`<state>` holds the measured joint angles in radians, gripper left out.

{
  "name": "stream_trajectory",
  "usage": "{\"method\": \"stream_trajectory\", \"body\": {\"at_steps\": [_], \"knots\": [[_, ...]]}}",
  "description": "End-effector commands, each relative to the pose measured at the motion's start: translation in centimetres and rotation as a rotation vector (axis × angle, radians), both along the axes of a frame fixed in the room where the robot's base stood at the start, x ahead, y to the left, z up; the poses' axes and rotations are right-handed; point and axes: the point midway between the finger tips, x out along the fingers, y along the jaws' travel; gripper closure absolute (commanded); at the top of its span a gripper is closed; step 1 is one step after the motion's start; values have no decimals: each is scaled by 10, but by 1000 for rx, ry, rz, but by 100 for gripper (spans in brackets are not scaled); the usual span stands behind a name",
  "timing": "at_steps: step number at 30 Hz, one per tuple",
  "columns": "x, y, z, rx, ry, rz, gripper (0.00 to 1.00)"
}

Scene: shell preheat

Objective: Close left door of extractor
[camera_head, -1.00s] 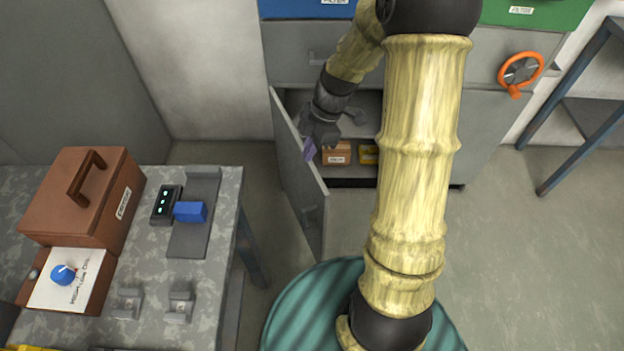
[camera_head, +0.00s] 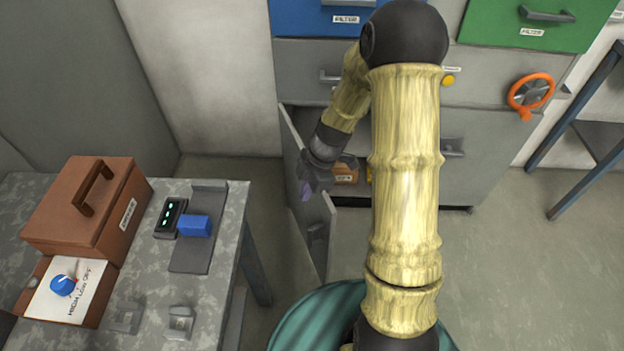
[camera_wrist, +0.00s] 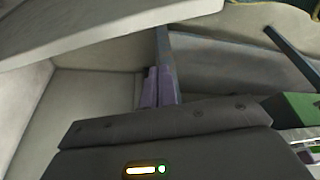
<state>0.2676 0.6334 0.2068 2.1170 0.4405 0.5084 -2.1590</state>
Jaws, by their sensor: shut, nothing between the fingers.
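The grey extractor cabinet (camera_head: 480,135) stands at the back with blue and green drawers on top. Its left door (camera_head: 308,225) is swung open toward me, seen nearly edge-on. My gripper (camera_head: 306,192) is shut, with purple fingertips, at the inner face of the door near its upper middle. In the wrist view the purple fingers (camera_wrist: 157,88) are together beside a narrow upright grey edge, likely the door. I cannot tell whether they touch it. The cabinet's right door (camera_head: 470,155) is closed. My arm hides part of the open compartment.
A brown box (camera_head: 345,173) sits inside the compartment. A speckled table (camera_head: 215,275) with a brown case (camera_head: 85,215) stands left of the open door. An orange valve wheel (camera_head: 530,92) is on the cabinet's right.

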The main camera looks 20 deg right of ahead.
Motion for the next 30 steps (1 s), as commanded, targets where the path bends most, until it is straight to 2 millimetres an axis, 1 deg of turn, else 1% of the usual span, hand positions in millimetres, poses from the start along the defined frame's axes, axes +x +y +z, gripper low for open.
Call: {"method": "stream_trajectory", "body": {"at_steps": [1, 2, 3, 6, 9, 11, 26, 30], "knots": [[-1, 3, -11, 0, 4, 0, 100], [-2, 5, -16, 0, 5, 1, 100], [0, -5, -13, -3, 1, -6, 100], [2, -21, -11, -2, 0, -4, 100], [3, -31, -12, -2, 0, -3, 100], [3, -34, -11, -1, 1, -3, 100], [3, -37, -11, -1, 0, 6, 100], [4, -40, -11, -2, -1, 27, 100]]}}
